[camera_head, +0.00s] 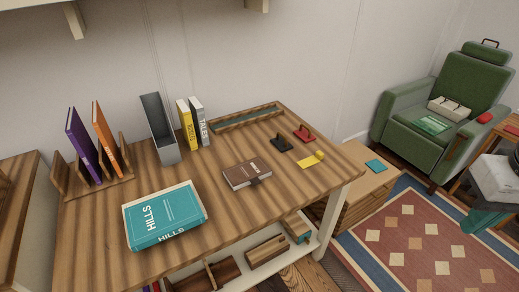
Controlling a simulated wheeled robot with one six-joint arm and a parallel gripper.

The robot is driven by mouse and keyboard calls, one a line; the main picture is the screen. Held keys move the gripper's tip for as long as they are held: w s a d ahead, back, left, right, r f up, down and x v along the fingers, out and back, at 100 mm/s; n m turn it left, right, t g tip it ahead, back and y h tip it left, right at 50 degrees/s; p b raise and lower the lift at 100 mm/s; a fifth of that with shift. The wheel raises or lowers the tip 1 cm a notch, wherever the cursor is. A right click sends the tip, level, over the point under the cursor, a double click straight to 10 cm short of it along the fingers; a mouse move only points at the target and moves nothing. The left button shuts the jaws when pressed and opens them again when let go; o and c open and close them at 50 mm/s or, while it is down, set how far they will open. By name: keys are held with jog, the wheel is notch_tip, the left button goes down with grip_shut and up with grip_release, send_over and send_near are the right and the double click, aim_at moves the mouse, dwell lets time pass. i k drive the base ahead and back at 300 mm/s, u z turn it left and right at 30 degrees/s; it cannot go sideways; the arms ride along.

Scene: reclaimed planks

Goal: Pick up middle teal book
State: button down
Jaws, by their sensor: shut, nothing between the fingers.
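A large teal book (165,212) lettered HILLS lies flat on the wooden desk (210,178), towards its front left. Its cover faces up and its spine faces the front edge. A small flat teal item (376,166), perhaps a book, lies on the low wooden cabinet (352,195) right of the desk. A green book or pad (433,124) lies on the armchair seat. I cannot tell from position alone which one counts as the middle teal book. My gripper is not in this view.
A wooden rack (95,183) holds a purple book (83,145) and an orange book (105,138). A grey holder (160,128), upright yellow (187,124) and grey books (200,121) stand behind. A brown book (247,174) lies right of the teal one. Bare desk separates them.

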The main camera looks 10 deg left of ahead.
aim_at(150, 222)
jog(key=u, duration=0.75)
jog(key=k, duration=0.45)
jog(key=u, duration=1.1)
jog(key=i, duration=0.55)
jog(key=u, duration=0.25)
